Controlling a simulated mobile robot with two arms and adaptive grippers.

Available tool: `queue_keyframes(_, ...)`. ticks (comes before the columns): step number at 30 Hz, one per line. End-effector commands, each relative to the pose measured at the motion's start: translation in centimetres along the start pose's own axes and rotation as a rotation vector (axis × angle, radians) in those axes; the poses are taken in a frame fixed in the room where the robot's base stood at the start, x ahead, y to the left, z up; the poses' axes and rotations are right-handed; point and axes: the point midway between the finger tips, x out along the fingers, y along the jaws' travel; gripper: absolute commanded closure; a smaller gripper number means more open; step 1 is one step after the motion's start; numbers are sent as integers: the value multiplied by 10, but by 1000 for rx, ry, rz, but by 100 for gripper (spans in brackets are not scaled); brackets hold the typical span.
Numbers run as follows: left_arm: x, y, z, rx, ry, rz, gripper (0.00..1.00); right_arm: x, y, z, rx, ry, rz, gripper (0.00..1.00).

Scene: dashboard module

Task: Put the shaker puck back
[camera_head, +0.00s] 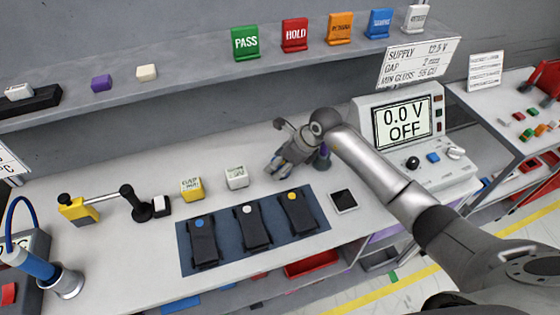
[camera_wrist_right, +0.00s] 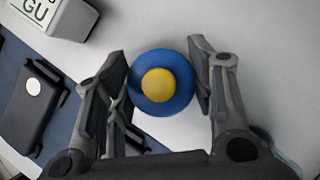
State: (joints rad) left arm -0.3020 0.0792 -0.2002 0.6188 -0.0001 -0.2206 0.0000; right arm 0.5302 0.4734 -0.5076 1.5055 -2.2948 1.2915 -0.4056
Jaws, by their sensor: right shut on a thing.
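A round blue puck with a yellow centre (camera_wrist_right: 160,83) sits between the two fingers of my right gripper (camera_wrist_right: 163,85) in the right wrist view. The fingers are closed on its sides. In the head view my right gripper (camera_head: 282,160) is over the white bench (camera_head: 110,258), behind the dark blue mat, and largely hides the puck. A dark greenish and purple thing (camera_head: 322,160) shows partly behind my right wrist; I cannot tell what it is. My left gripper is not in view.
The mat (camera_head: 262,247) holds three black devices (camera_head: 255,232) with coloured dots. Yellow (camera_head: 191,189) and white (camera_head: 236,178) labelled blocks stand left of the gripper. A square dark pad (camera_head: 344,201) lies right of the mat. A power supply (camera_head: 405,130) reads 0.0 V OFF.

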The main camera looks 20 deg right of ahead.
Motion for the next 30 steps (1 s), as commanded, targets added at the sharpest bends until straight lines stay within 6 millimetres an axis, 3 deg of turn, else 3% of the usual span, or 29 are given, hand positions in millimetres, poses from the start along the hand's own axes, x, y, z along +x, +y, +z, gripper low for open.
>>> queue_keyframes(1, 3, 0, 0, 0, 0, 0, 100, 2, -1, 0, -1, -3, -2, 89)
queue_keyframes(2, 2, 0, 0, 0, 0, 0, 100, 2, 0, -1, 0, 0, 0, 47)
queue_keyframes(6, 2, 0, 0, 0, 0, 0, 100, 1, 0, 0, 0, 0, 0, 29)
queue_keyframes(20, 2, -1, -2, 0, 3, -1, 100, -7, -1, 0, -1, -1, -2, 28)
queue_keyframes(30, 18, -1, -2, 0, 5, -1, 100, -74, -2, 0, -4, -2, -5, 28)
